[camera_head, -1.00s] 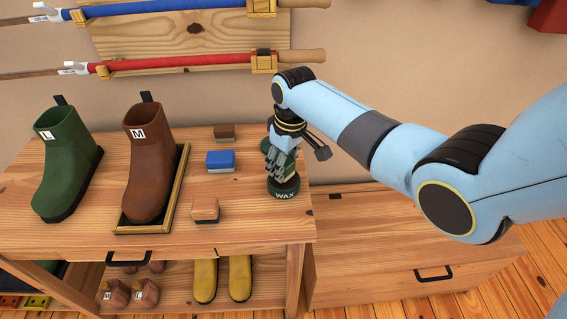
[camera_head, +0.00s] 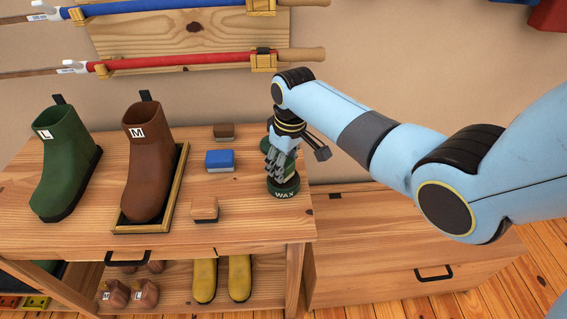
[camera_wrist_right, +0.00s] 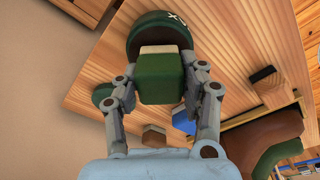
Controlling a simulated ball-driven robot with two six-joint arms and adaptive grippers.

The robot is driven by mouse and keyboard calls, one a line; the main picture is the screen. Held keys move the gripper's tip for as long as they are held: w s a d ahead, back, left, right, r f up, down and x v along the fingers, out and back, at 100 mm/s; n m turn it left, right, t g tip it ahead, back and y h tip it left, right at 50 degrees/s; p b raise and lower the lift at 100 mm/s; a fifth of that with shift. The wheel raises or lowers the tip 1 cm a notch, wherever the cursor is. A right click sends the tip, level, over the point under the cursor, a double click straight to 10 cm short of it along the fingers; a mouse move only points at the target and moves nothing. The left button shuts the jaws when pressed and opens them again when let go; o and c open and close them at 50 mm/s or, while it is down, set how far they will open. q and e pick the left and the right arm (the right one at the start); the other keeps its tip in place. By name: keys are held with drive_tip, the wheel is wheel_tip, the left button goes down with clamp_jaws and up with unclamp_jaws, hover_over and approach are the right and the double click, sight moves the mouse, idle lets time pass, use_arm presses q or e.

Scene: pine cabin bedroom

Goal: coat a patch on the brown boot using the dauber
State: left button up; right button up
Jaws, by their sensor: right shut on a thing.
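The brown boot (camera_head: 148,170), marked M, stands upright in a shallow wooden tray (camera_head: 176,200) on the bench; part of it shows in the wrist view (camera_wrist_right: 280,142). My right gripper (camera_head: 278,168) is over the open green wax tin (camera_head: 285,191) at the bench's right end. In the wrist view, my right gripper (camera_wrist_right: 162,82) is shut on a green block with a pale end, the dauber (camera_wrist_right: 161,80). Its pale end is at the opening of the wax tin (camera_wrist_right: 150,22); I cannot tell whether it touches the wax. My left gripper is not in view.
A green boot (camera_head: 66,165) marked L stands left of the tray. Brown (camera_head: 224,131), blue (camera_head: 220,160) and tan (camera_head: 205,209) blocks lie between tray and tin. A round green piece (camera_wrist_right: 103,94) lies near the gripper. Yellow boots (camera_head: 205,280) are on the shelf below.

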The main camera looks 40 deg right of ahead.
drive_tip(key=shift+f, duration=0.4)
idle(1.6)
wheel_tip(320, 180, up, 7)
drive_tip(key=p, duration=0.8)
idle(0.5)
